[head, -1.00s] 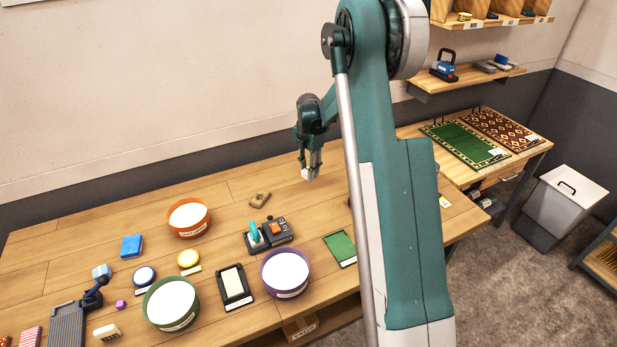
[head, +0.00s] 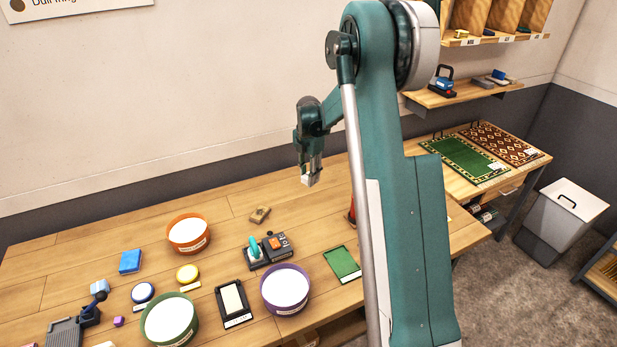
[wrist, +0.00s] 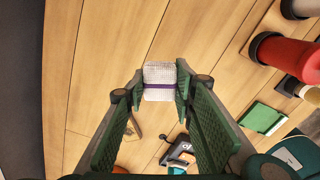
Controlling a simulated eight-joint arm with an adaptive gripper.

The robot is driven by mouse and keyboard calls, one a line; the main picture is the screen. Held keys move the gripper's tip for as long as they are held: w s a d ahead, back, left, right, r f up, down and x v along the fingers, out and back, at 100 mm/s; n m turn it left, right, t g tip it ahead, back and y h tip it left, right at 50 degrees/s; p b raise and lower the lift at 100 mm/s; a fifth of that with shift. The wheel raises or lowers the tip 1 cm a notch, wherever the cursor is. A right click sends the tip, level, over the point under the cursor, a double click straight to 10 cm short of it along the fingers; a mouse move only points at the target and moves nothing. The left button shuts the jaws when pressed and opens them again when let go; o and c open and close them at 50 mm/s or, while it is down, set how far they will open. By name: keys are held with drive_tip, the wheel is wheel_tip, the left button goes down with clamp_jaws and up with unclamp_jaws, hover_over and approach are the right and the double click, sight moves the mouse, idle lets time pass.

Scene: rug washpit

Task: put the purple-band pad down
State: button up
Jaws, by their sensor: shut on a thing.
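The purple-band pad (wrist: 159,80) is a small white block with a purple stripe around it, held between the fingertips in the wrist view. In the head view the pad (head: 309,180) shows as a small white piece at the tip of my gripper (head: 310,170). My gripper also shows in the wrist view (wrist: 160,84), shut on the pad. It holds the pad above the wooden table (head: 225,235), over its back part. The exact height is hard to tell.
A tan block (head: 260,215) lies left of the gripper. A black device with an orange part (head: 275,243), a purple bowl (head: 285,287) and a green pad (head: 342,262) lie toward the front. A red cylinder (wrist: 288,58) stands at right in the wrist view. Bare wood lies below the pad.

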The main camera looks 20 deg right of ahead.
drive_tip(key=shift+d, duration=0.1)
drive_tip(key=d+m, duration=0.4)
drive_tip(key=d, duration=1.7)
drive_tip(key=shift+d+r+m, duration=0.15)
drive_tip(key=shift+d+m, duration=0.15)
drive_tip(key=shift+d, duration=0.1)
hover_over(352, 186)
drive_tip(key=shift+f, duration=3.15)
drive_tip(key=shift+f, duration=1.85)
drive_tip(key=shift+f, duration=0.2)
drive_tip(key=o, duration=0.7)
